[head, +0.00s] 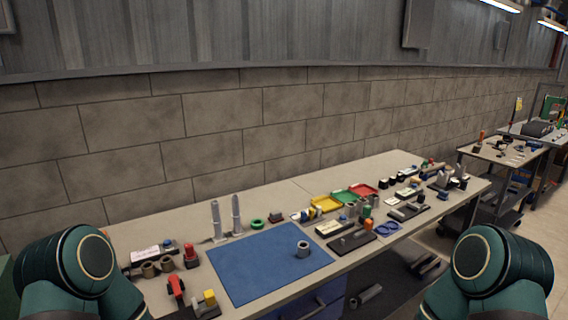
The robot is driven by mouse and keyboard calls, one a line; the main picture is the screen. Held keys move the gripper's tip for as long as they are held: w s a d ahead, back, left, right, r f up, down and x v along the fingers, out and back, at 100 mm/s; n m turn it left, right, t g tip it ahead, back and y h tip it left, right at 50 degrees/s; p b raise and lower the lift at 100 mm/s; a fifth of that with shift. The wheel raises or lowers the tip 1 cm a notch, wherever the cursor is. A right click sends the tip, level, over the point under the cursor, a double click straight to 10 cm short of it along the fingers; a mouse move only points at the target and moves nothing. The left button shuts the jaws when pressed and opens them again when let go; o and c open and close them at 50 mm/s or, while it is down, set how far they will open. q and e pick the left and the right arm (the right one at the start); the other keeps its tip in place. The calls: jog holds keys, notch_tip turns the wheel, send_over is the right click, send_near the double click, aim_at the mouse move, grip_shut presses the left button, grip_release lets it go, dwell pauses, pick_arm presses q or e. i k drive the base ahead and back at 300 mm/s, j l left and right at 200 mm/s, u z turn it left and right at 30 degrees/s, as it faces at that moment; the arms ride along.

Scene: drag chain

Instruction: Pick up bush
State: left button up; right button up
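A small grey hollow cylinder (303,248), which looks like a bush, stands upright on the right part of the blue mat (255,275). Its open top faces up, and nothing touches it. Two brownish ring-like cylinders (158,267) sit left of the mat; I cannot tell whether they are bushes too. Green links of my two arms show at the lower left and lower right corners. Neither gripper is in view.
Two grey upright posts (236,215) stand behind the mat. A red bottle-like item (190,256) stands left of it. Yellow, green and red trays (362,191) and several small parts crowd the bench's right half. A block wall (220,125) runs behind. The mat around the grey cylinder is clear.

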aim_at(303, 249)
jog(key=l+u, duration=0.1)
jog(key=u, duration=0.35)
jog(key=i+l+u, duration=0.1)
jog(key=u, duration=0.3)
jog(key=l+u, duration=0.2)
jog(key=u, duration=0.25)
jog(key=l+u, duration=0.3)
jog(key=l, duration=0.15)
jog(key=l+u, duration=0.3)
jog(key=l, duration=0.15)
jog(key=k+l, duration=0.1)
jog(key=l, duration=0.25)
jog(key=l+u, duration=0.15)
jog(key=l, duration=0.15)
jog(key=k+l, duration=0.15)
jog(key=l, duration=0.15)
